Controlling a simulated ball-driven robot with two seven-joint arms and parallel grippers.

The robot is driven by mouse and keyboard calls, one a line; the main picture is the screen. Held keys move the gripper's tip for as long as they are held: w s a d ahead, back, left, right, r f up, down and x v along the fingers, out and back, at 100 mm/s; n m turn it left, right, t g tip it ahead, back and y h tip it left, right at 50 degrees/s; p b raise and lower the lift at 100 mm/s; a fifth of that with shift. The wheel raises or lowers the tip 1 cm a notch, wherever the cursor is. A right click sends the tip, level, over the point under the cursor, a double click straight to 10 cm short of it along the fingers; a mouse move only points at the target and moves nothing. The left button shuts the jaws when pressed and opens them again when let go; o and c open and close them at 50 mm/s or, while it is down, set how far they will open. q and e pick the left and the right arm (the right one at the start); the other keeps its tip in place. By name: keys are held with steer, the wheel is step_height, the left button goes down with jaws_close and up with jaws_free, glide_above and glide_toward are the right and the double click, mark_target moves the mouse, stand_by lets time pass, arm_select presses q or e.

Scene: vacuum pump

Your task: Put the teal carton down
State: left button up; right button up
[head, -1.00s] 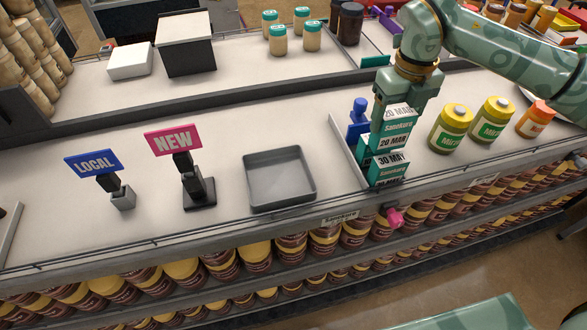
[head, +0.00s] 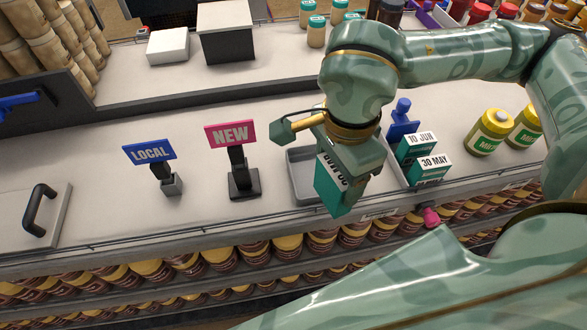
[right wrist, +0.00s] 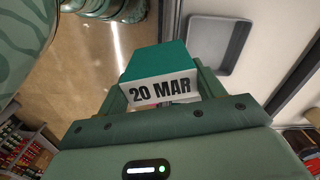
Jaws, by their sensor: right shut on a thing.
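My right gripper (head: 350,160) is shut on the teal carton (head: 334,194), held tilted near the counter's front edge, in front of the grey tray (head: 300,187). The arm, gripper and carton hide much of the tray. In the right wrist view the carton (right wrist: 155,64) sits between the fingers (right wrist: 160,84), its white end reading "20 MAR". The tray (right wrist: 221,45) shows empty there, beside the carton and apart from it in the picture. The gap between carton and counter cannot be told. My left gripper is not in view.
Teal cartons marked "10 JUN" (head: 416,146) and "30 MAY" (head: 430,170) stand right of the tray, by a blue figure-like piece (head: 402,122).

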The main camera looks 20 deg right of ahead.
steer(key=shift+n, duration=0.5)
steer(key=shift+d, duration=0.1)
steer(key=shift+n, duration=0.3)
steer(key=shift+w+d+f+p, duration=0.1)
steer(key=shift+w+d+f, duration=0.85)
steer(key=shift+w+f, duration=1.2)
steer(key=shift+w+d+f+p, duration=0.15)
steer(key=shift+w+d+f, duration=0.75)
steer(key=shift+w+f, duration=1.25)
steer(key=shift+w+d+f+p, duration=0.1)
steer(key=shift+w+d+f, duration=0.85)
steer(key=shift+w+f, duration=1.15)
steer(key=shift+s+f, duration=0.1)
steer(key=shift+f, duration=0.1)
steer(key=o, duration=1)
steer(key=shift+c, duration=0.2)
